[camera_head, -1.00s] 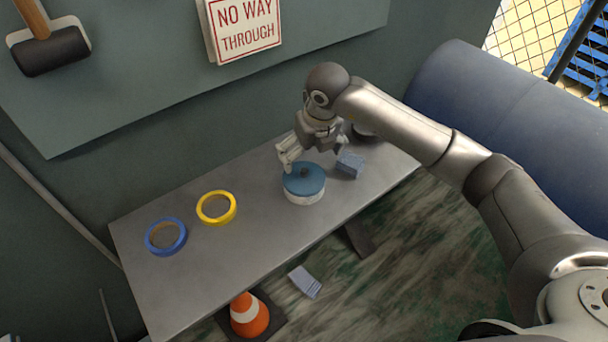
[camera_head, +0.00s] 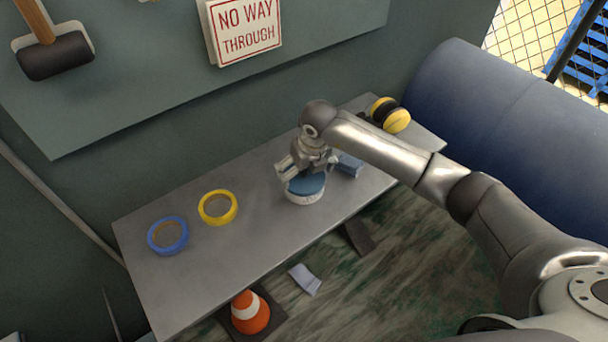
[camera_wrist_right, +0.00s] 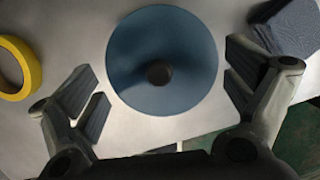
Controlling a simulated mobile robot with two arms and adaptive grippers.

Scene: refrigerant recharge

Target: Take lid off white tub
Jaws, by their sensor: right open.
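The white tub (camera_head: 304,198) stands on the grey bench with its round blue lid (camera_head: 306,184) on top. In the right wrist view the lid (camera_wrist_right: 135,60) fills the upper middle and has a dark round knob (camera_wrist_right: 159,72) at its centre. My right gripper (camera_head: 300,172) is above the tub and hides part of the lid. In the right wrist view the open fingers (camera_wrist_right: 165,95) stand to the left and right of the lid, apart from it. The tub's white body is hidden there. My left gripper is not in view.
A blue-grey block (camera_head: 350,165) sits close right of the tub. Yellow-black ear defenders (camera_head: 390,115) lie at the bench's far right end. A yellow tape roll (camera_head: 217,207) and a blue tape roll (camera_head: 168,235) lie left. The bench (camera_head: 258,225) is clear between tape and tub.

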